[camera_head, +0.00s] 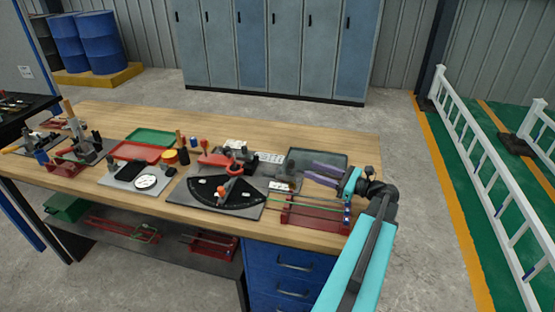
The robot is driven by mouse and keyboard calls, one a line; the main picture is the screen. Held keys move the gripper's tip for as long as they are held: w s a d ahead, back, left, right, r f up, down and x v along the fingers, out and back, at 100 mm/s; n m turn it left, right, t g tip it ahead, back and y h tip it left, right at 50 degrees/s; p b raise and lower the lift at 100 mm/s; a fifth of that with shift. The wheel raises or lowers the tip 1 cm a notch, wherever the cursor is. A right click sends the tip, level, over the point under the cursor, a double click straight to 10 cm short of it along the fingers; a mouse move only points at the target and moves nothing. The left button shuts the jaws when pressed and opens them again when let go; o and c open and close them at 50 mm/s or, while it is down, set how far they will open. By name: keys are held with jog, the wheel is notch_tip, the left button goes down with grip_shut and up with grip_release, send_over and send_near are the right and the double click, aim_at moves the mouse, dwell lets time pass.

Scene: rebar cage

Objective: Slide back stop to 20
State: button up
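A bending station with a black fan-shaped angle plate (227,197) sits on the workbench (345,140), with red handles and a grey bed running to its right. The back stop and its number scale are too small to make out for certain. My gripper (304,171) reaches in from the right, its two purple fingers pointing left above the right part of the bench. The fingers look apart, with nothing visible between them. A red rack (315,214) holding thin rods lies just below the fingers in the picture. I cannot tell whether the gripper touches anything.
A grey tray (317,158) lies behind my gripper. Green (153,137) and red (134,151) trays, a round dial gauge (146,182) and another fixture (75,150) stand to the left. Blue drawers (290,275) are under the bench. A white railing (480,165) is at right.

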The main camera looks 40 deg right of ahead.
aim_at(281, 169)
jog(key=shift+w, duration=0.15)
jog(key=shift+p+x, duration=0.35)
jog(key=shift+x, duration=0.55)
jog(key=p+x, duration=0.3)
jog(key=x, duration=0.8)
jog(key=shift+w+a, duration=0.1)
jog(key=shift+w, duration=0.25)
grip_shut()
